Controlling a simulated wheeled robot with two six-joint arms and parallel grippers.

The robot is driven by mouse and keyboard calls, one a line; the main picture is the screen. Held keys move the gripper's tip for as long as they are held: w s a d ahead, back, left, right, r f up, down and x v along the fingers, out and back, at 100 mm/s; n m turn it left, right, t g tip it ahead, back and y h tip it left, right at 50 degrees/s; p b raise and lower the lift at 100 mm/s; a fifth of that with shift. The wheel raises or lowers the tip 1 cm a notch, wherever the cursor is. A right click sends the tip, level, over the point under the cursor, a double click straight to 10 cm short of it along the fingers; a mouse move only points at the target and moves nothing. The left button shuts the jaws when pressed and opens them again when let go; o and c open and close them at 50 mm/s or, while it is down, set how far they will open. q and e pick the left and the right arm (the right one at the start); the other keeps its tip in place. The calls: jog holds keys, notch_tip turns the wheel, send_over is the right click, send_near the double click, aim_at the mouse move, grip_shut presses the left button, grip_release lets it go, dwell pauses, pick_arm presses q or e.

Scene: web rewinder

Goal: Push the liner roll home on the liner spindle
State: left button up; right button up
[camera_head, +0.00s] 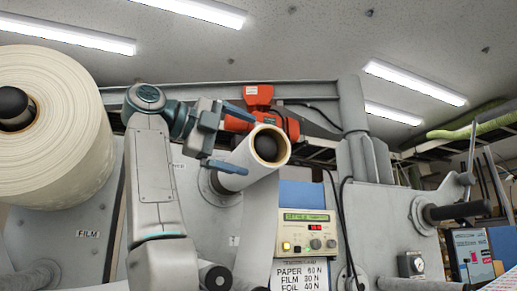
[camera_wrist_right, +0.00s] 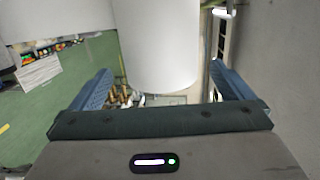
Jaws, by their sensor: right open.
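The liner roll (camera_head: 243,158) is a white cylinder on the machine face, its tan core end toward me. The dark spindle end (camera_head: 267,147) shows inside the core. A round grey flange (camera_head: 216,193) sits behind the roll's far end; the roll hides any gap between them. My right gripper (camera_head: 251,144) is open at the roll's near end. One finger is above the roll and the other crosses its lower left side. The right wrist view shows the white roll (camera_wrist_right: 155,45) between the spread fingers; contact cannot be told. My left gripper is not in view.
A large cream film roll (camera_head: 62,130) fills the left side. An orange unit (camera_head: 258,97) is just above the liner roll. A control box (camera_head: 309,233) with a hanging black cable stands below right. Another dark spindle (camera_head: 458,210) sticks out at the right.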

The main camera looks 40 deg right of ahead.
aim_at(277, 154)
jog(key=d, duration=0.4)
jog(key=s+d+p, duration=0.1)
jog(key=d, duration=0.1)
jog(key=shift+d+f, duration=0.2)
jog(key=shift+f, duration=0.2)
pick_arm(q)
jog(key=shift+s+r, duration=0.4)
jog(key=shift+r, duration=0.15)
pick_arm(e)
jog(key=shift+w, duration=0.1)
jog(key=c, duration=1.2)
jog(key=shift+c, duration=0.2)
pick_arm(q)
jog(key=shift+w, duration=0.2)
pick_arm(e)
jog(key=shift+w, duration=0.1)
